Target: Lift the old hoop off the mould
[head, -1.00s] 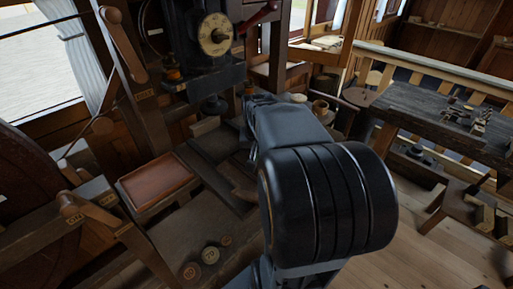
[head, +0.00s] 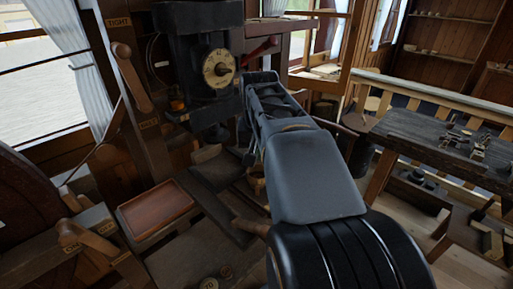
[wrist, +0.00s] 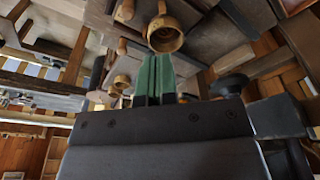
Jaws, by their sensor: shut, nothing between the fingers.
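My gripper's two green fingers (wrist: 156,75) are together and empty in the wrist view. Just beyond their tips is a round, hollow, light-brown wooden piece (wrist: 165,34) with a narrow stem. A similar round piece (wrist: 122,82) is to the left of the fingers. I cannot tell which of these, if any, is the mould, and I cannot pick out the old hoop. In the head view my own arm covers the middle of the bench and I cannot make out the gripper.
A reddish-brown tray (head: 156,208) lies on the bench at left. A dark machine with a dial (head: 219,68) stands behind it. A dark bench (head: 440,125) with small parts is at right. A black round knob (wrist: 231,84) is right of my fingers. Wood floor is open at lower right.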

